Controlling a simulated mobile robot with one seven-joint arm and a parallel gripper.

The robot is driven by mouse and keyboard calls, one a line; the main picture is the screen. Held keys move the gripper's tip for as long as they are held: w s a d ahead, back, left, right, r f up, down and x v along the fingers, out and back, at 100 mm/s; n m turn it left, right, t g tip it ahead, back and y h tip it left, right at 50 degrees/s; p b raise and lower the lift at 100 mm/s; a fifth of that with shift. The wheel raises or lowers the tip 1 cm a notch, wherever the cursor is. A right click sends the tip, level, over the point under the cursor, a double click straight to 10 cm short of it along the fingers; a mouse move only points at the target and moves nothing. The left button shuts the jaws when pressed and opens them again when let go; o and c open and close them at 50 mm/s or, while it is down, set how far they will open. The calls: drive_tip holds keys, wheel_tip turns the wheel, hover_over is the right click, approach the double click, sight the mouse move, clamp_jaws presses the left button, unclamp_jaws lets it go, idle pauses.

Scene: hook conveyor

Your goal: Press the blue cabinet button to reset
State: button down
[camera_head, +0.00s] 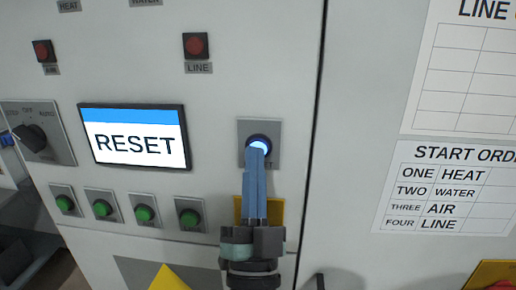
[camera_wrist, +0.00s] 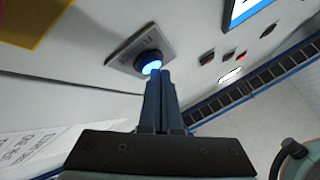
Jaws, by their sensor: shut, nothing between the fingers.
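The blue button (camera_head: 258,142) is lit and sits on a grey square plate (camera_head: 273,128) on the white cabinet, right of the screen. My gripper (camera_head: 256,150) is shut and empty, with its blue fingertips over the lower part of the button. In the wrist view the lit button (camera_wrist: 150,66) shows just beyond the fingertips (camera_wrist: 158,74). The fingertips look touching or very near it; I cannot tell which. The screen (camera_head: 135,136) reads RESET. The fingers hide most of the label below the button.
Several green buttons (camera_head: 145,214) line the cabinet below the screen. A rotary switch (camera_head: 36,136) is at the left. Red lamps marked AIR (camera_head: 44,50) and LINE (camera_head: 195,46) are above. A yellow plate (camera_head: 276,210) is behind my fingers. Paper charts (camera_head: 445,195) hang on the right panel.

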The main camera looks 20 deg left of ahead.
drive_tip(key=shift+w+a, duration=0.1)
drive_tip(key=shift+w, duration=0.1)
drive_tip(key=shift+s, duration=0.2)
idle(0.4)
drive_tip(key=shift+s+d, duration=0.2)
drive_tip(key=shift+s, duration=0.4)
drive_tip(key=s, duration=0.2)
drive_tip(key=s+d, duration=0.1)
drive_tip(key=s, duration=0.1)
drive_tip(key=shift+s+d, duration=0.2)
drive_tip(key=shift+s, duration=0.2)
idle(0.6)
